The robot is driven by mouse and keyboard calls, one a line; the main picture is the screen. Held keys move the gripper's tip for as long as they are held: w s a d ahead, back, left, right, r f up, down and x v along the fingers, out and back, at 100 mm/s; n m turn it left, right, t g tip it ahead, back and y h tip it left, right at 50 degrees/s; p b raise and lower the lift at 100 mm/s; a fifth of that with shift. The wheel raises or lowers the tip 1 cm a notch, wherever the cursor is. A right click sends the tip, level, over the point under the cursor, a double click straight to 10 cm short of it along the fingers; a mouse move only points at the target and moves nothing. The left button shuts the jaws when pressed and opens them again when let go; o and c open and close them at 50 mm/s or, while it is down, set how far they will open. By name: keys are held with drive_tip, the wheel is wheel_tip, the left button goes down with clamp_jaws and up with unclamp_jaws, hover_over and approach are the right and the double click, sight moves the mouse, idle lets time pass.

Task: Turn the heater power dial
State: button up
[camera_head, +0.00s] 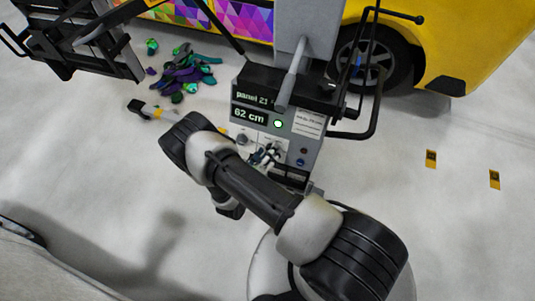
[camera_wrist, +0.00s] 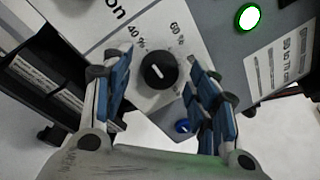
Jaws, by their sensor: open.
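The heater power dial is a round black knob (camera_wrist: 159,70) with a white pointer line, on a pale panel face with "40 %" and "60 %" printed by it. In the wrist view my gripper (camera_wrist: 158,85) is open, with its blue-padded fingers on either side of the dial. The fingers look apart from the knob; the exact depth between them and the panel cannot be told. In the head view the grey control box (camera_head: 312,150) stands beyond my arm, and my gripper (camera_head: 265,155) is at its front face. The dial cannot be made out there.
A lit green button (camera_wrist: 249,17) and a small blue knob (camera_wrist: 183,126) sit near the dial. The box shows "62 cm" on a display (camera_head: 249,115). A yellow vehicle (camera_head: 460,45) stands behind.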

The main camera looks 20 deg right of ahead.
drive_tip(key=c, duration=1.1)
drive_tip(key=shift+m, duration=0.3)
drive_tip(key=m+y, duration=0.1)
drive_tip(key=m, duration=0.6)
drive_tip(key=m+g+y+b, duration=0.1)
drive_tip(key=m, duration=0.7)
drive_tip(key=r+m+y, duration=0.1)
drive_tip(key=m, duration=0.6)
drive_tip(key=shift+d, duration=0.25)
drive_tip(key=shift+m+b, duration=0.3)
